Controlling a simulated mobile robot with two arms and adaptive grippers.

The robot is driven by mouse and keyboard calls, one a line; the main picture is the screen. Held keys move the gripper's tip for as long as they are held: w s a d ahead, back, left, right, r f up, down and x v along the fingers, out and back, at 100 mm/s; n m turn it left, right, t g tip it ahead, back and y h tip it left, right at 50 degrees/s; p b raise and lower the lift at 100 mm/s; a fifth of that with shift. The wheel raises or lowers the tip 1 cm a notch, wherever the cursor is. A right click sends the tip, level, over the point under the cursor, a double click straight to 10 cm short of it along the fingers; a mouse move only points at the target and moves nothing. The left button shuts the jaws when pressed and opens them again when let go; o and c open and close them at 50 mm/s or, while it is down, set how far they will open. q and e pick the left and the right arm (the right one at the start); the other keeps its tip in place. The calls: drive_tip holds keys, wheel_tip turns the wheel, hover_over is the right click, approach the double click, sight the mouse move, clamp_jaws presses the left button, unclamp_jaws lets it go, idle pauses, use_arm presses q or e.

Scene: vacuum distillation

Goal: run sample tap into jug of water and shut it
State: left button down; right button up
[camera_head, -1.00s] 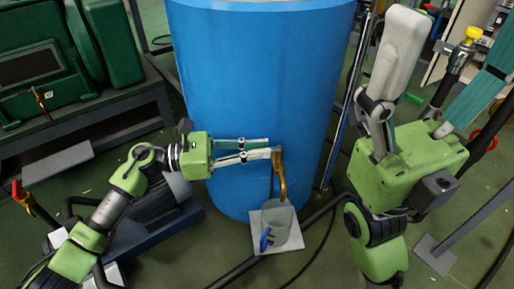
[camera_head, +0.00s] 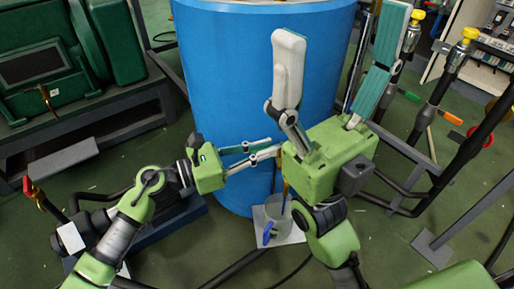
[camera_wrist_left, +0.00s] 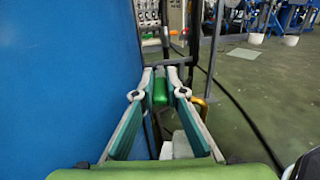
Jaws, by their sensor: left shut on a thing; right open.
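The sample tap (camera_head: 285,190), a brass-coloured spout, comes down at the front of the blue drum, partly hidden behind my right gripper. In the left wrist view its brass bend (camera_wrist_left: 204,103) shows beside my fingers. My left gripper (camera_head: 276,147) reaches the top of the tap. In the left wrist view it is shut on the tap's green handle (camera_wrist_left: 160,92). The grey see-through jug (camera_head: 277,225) with a blue handle stands below the spout; I cannot tell its water level. My right gripper (camera_head: 338,65) is open and empty, fingers upward, in front of the drum.
The blue drum (camera_head: 235,110) fills the middle. The jug stands on a pale square mat (camera_head: 295,237) on the green floor. A dark hose (camera_head: 240,268) runs past the mat. Dark pipes with yellow caps (camera_head: 470,34) stand at the right, and a green machine (camera_head: 40,65) at the left.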

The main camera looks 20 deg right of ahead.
use_arm(q)
drive_tip(key=c, duration=2)
unclamp_jaws()
drive_tip(key=shift+c, duration=0.2)
drive_tip(key=s+a, duration=0.1)
drive_tip(key=a, duration=1.1)
drive_tip(key=shift+s, duration=0.3)
